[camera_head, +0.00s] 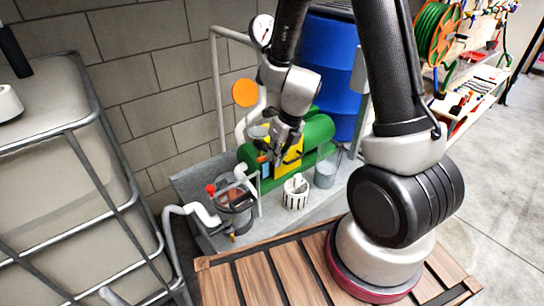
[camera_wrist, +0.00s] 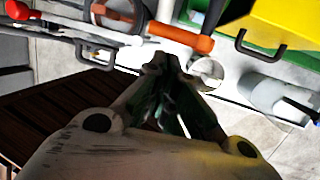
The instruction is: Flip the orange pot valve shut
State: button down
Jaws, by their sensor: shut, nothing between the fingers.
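An orange lever-like handle (camera_wrist: 180,38) lies across a white pipe in the wrist view, just beyond my fingertips. A small orange piece (camera_head: 263,159) shows by my gripper in the head view, likely the same part. My gripper (camera_wrist: 160,62) is shut and empty, its tips pointing at the handle; I cannot tell whether they touch it. In the head view my gripper (camera_head: 275,153) is above the trough, in front of the green tank. A clear pot (camera_head: 236,198) stands left of it, with a red knob (camera_head: 211,189) at its upper left.
A yellow box (camera_head: 290,158) and green tank (camera_head: 318,130) are close behind my gripper. A white slotted basket (camera_head: 296,193) and grey bucket (camera_head: 325,174) stand to the right in the grey trough (camera_head: 190,180). White pipes (camera_head: 190,210) and a caged tank (camera_head: 50,200) are left.

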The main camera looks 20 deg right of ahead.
jog(key=shift+w+a+f, duration=0.3)
jog(key=shift+w+f, duration=0.15)
jog(key=shift+w, duration=0.25)
